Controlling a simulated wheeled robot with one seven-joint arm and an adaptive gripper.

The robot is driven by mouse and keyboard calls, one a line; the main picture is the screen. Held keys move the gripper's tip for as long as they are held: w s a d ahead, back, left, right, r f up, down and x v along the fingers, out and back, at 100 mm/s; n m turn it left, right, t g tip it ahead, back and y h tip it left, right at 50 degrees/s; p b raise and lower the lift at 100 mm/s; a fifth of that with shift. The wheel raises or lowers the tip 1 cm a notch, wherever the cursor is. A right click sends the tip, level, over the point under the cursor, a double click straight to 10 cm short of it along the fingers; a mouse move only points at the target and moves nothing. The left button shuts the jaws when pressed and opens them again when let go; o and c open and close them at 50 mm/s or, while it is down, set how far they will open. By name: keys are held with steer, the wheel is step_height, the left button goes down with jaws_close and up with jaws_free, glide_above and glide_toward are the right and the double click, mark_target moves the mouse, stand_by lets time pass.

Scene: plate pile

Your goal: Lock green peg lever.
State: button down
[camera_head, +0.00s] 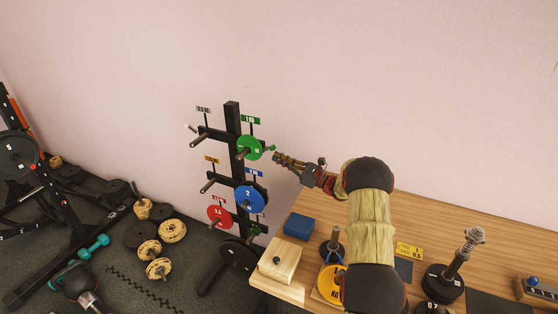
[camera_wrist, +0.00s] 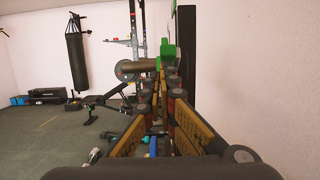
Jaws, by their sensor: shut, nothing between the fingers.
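The green plate (camera_head: 249,149) hangs on an upper peg of the black rack (camera_head: 233,170). My gripper is shut and holds nothing. I cannot tell whether the fingertips touch the lever.
A blue plate (camera_head: 250,198) and a red plate (camera_head: 220,216) hang lower on the rack. A wooden table (camera_head: 440,225) with weights, a blue block (camera_head: 299,226) and a wooden box (camera_head: 281,263) stands at the right. Plates and dumbbells lie on the floor at left.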

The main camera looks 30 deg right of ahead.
steer(key=shift+r+p, duration=0.3)
steer(key=shift+p, duration=0.1)
steer(key=shift+r+g+h+p, duration=0.4)
steer(key=shift+g+p, duration=0.2)
steer(key=shift+p, duration=0.1)
steer(key=r+g+h+p, duration=0.1)
steer(key=g+h+p, duration=0.1)
steer(key=p, duration=0.3)
steer(key=w+r+g+h+p, duration=0.1)
steer(key=r+g+h+p, duration=0.1)
steer(key=p, duration=0.4)
steer(key=a+r+g+h+p, duration=0.1)
steer(key=r+g+p, duration=0.1)
steer(key=p, duration=0.3)
steer(key=shift+w+a+g+h+p, duration=0.1)
steer(key=shift+w+g+h+p, duration=0.25)
steer(key=shift+g, duration=0.25)
steer(key=shift+r, duration=0.1)
steer(key=shift+r+p, duration=0.55)
steer(key=shift+r, duration=0.25)
